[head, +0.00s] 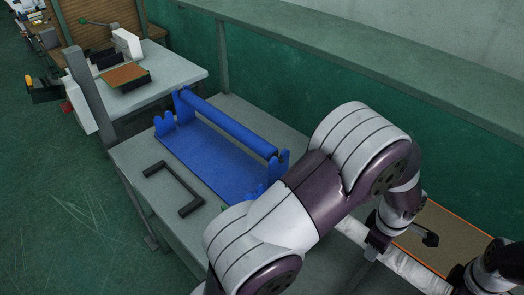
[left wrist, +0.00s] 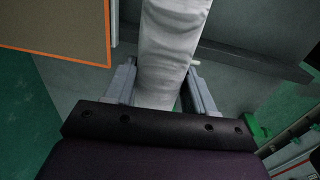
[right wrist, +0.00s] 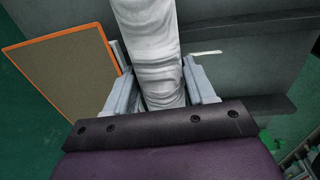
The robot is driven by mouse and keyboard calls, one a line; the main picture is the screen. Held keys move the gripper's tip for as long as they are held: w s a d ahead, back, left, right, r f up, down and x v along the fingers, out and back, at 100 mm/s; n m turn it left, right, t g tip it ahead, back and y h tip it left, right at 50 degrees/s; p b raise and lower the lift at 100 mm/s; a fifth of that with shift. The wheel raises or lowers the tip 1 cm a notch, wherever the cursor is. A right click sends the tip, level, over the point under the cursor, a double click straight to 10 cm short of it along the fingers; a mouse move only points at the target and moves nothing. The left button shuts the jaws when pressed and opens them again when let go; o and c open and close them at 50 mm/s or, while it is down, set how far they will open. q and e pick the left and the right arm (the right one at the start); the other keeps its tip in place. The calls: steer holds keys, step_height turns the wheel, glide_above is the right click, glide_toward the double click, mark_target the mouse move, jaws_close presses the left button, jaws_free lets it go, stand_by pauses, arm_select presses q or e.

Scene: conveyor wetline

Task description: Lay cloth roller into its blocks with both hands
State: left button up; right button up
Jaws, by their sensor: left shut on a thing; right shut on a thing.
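The cloth roller (head: 408,272), a long roll wrapped in wrinkled white cloth, lies at the lower right of the head view, partly hidden by my arms. My left gripper (head: 378,246) is shut around it; in the left wrist view the roller (left wrist: 172,50) passes between the fingers (left wrist: 159,72). My right gripper (right wrist: 152,62) is shut around the roller (right wrist: 150,40) farther along; its fingers are hard to see in the head view. The blue stand (head: 205,158) with notched blocks (head: 164,124) sits on the grey table, away from the roller. A blue bar (head: 228,122) spans its back blocks. My left arm hides its near-right corner.
A black U-shaped handle (head: 172,188) lies on the table (head: 135,160) in front of the stand. A brown board with an orange edge (head: 440,246) is beside the roller. A green wall (head: 300,75) runs behind. A second table (head: 180,70) stands at the upper left.

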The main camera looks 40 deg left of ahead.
arm_select(q)
steer(key=shift+f, duration=0.3)
arm_select(e)
steer(key=shift+f, duration=0.3)
stand_by(0.4)
arm_select(q)
steer(key=shift+f, duration=0.2)
arm_select(e)
steer(key=shift+f, duration=0.25)
arm_select(q)
steer(key=shift+f, duration=0.1)
arm_select(e)
steer(key=shift+f, duration=0.1)
arm_select(q)
steer(key=shift+f, duration=0.4)
arm_select(e)
steer(key=shift+f, duration=0.35)
arm_select(q)
steer(key=shift+f, duration=0.4)
arm_select(e)
steer(key=shift+f, duration=0.4)
arm_select(q)
steer(key=o, duration=1.5)
steer(key=shift+c, duration=0.2)
arm_select(e)
steer(key=o, duration=1.5)
steer(key=shift+c, duration=0.2)
